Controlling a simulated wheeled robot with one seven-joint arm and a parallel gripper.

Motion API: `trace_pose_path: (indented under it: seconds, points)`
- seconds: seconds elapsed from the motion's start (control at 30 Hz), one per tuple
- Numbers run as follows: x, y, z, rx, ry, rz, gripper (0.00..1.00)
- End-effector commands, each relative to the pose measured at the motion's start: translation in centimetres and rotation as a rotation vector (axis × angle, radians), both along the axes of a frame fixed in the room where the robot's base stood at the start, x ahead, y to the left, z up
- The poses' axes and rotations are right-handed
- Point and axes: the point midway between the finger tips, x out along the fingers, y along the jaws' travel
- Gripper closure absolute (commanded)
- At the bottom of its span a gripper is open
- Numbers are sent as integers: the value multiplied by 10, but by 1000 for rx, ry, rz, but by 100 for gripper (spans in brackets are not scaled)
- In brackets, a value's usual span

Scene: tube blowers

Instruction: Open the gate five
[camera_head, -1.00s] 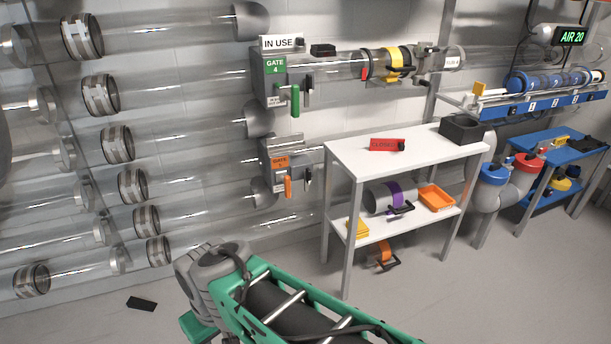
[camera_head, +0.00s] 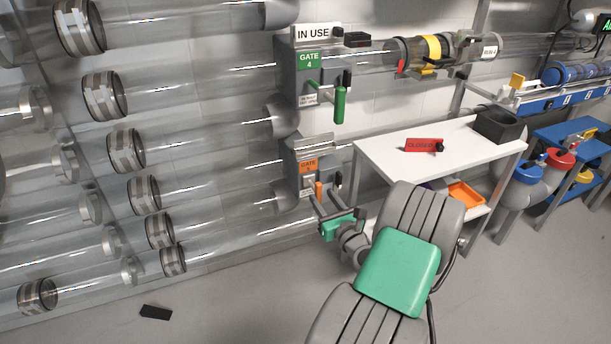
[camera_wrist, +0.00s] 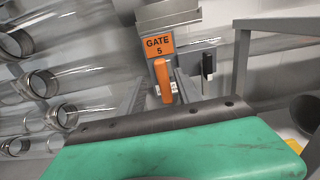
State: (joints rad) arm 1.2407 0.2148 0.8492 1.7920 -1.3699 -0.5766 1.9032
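Gate 5 is a grey box (camera_head: 309,152) on the lower pipe run, with an orange label (camera_head: 307,166); the label (camera_wrist: 159,46) reads "GATE 5" in the wrist view. Its orange handle (camera_head: 319,188) hangs down from the front, and it also shows in the wrist view (camera_wrist: 162,80). A black knob (camera_wrist: 207,65) sits to its right. My gripper (camera_head: 326,193) is in front of the gate. In the wrist view its open fingers (camera_wrist: 161,78) lie left and right of the handle. I cannot tell whether they touch it.
Gate 4 (camera_head: 308,85), with a green handle (camera_head: 340,104) and an "IN USE" sign (camera_head: 312,32), is just above. A white table (camera_head: 380,153) with a red "CLOSED" sign (camera_head: 420,145) stands close on the right. A black block (camera_head: 156,312) lies on the floor.

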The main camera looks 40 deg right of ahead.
Motion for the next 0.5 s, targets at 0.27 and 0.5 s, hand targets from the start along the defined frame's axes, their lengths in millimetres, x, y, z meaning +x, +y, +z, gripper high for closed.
trace_pose_path:
  seconds: [0.27, 0.5]
  points:
    - [36, -10, -1, 12, -14, -1, 60]
    - [70, -22, 0, 13, -12, -5, 60]
